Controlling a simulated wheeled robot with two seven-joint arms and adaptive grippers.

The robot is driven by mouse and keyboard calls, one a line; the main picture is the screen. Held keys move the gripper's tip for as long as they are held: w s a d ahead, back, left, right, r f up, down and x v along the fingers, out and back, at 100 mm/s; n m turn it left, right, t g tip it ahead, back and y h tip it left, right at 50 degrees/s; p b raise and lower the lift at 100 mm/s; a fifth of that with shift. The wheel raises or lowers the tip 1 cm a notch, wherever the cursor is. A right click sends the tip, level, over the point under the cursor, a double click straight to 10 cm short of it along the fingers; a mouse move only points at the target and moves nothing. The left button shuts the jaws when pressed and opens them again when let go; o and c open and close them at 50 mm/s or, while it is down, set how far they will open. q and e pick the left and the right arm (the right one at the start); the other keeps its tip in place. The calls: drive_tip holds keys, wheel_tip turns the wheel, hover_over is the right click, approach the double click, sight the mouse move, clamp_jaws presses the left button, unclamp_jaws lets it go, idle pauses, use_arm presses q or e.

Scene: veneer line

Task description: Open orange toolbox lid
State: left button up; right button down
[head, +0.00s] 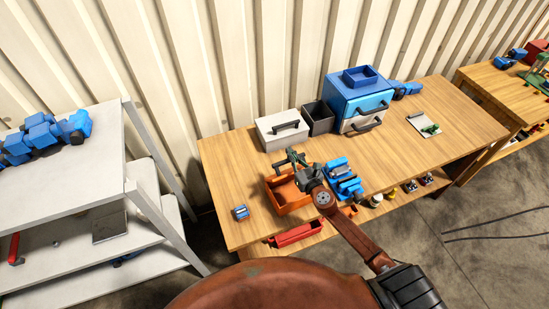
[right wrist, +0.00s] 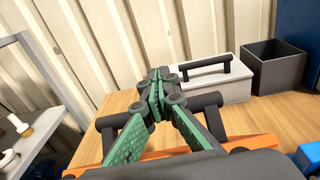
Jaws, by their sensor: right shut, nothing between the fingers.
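The orange toolbox (head: 281,204) sits on the wooden bench, left of a blue vise-like tool (head: 344,181). Its upper side looks darker and recessed in the head view, but my right gripper and wrist cover part of it, so I cannot tell how its lid stands. Orange edges of it (right wrist: 262,141) show low in the right wrist view, under the fingers. My right gripper (head: 293,156) is over the toolbox's far side, with nothing held. Its green-padded fingers are shut together at the tips (right wrist: 156,88) in the right wrist view. My left gripper is out of view.
A white toolbox with a black handle (head: 272,138) stands just behind, beside a dark open bin (head: 318,118) and a blue drawer cabinet (head: 345,95). The bench's left end is mostly clear. A white shelf (head: 75,165) stands left.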

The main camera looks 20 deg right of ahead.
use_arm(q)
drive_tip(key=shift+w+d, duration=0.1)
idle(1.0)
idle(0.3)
